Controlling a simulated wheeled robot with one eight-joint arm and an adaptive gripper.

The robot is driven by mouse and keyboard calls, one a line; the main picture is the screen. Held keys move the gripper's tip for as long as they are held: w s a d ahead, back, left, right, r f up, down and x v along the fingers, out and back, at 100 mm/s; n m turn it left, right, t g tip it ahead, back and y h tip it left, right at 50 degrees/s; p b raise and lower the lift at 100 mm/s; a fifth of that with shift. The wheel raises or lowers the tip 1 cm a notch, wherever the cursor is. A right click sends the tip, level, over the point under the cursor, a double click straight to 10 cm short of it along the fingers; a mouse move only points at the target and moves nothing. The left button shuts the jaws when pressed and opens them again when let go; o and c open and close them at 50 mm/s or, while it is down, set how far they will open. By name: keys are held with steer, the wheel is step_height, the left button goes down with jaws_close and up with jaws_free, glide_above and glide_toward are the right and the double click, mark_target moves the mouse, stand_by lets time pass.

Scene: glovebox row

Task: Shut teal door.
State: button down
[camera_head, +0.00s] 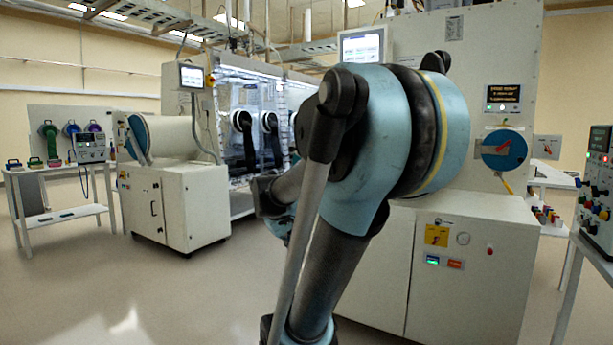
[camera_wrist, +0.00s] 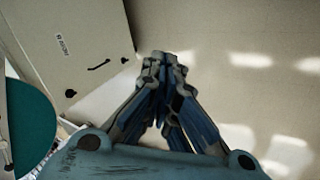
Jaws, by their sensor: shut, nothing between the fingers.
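A round teal door (camera_wrist: 30,128) shows at the left edge of the wrist view, partly cut off by the frame. It stands beside a pale cabinet with a dark handle. My gripper (camera_wrist: 165,63) is shut and empty, to the right of the teal door and apart from it, over the floor. In the head view, a blue-grey round door (camera_head: 138,138) stands edge-on and angled at the end of a white cylinder on the left. I cannot tell whether it is the same door. My arm hides my gripper in the head view.
A white cabinet (camera_head: 178,207) stands under the cylinder. A blue disc (camera_head: 504,150) with a red handle is on the right-hand housing. A side table (camera_head: 62,214) stands far left, an instrument panel (camera_head: 598,185) at right. Floor at lower left is clear.

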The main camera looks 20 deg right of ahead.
steer(key=w+d+r+n+t+h, duration=0.1)
steer(key=w+d+r+n+h, duration=0.25)
steer(key=w, duration=0.75)
steer(key=w+d+r+n+t+h, duration=0.15)
steer(key=w+d+r, duration=0.35)
steer(key=w, duration=0.5)
steer(key=w+d+r+n+h, duration=0.1)
steer(key=w+d+r+h, duration=0.3)
steer(key=w, duration=0.7)
steer(key=w+d+f+n+t+h, duration=0.25)
steer(key=w+n, duration=0.25)
steer(key=w, duration=0.8)
steer(key=w+d+f+n+t+h, duration=0.1)
steer(key=w+d+f+n+t, duration=0.2)
steer(key=w, duration=1)
steer(key=w+d+r+n, duration=0.1)
steer(key=w+d+r, duration=0.2)
steer(key=d+r, duration=0.3)
steer(key=d, duration=0.3)
steer(key=shift+w+d+g, duration=0.2)
steer(key=shift+d+g, duration=0.2)
steer(key=shift+a, duration=0.1)
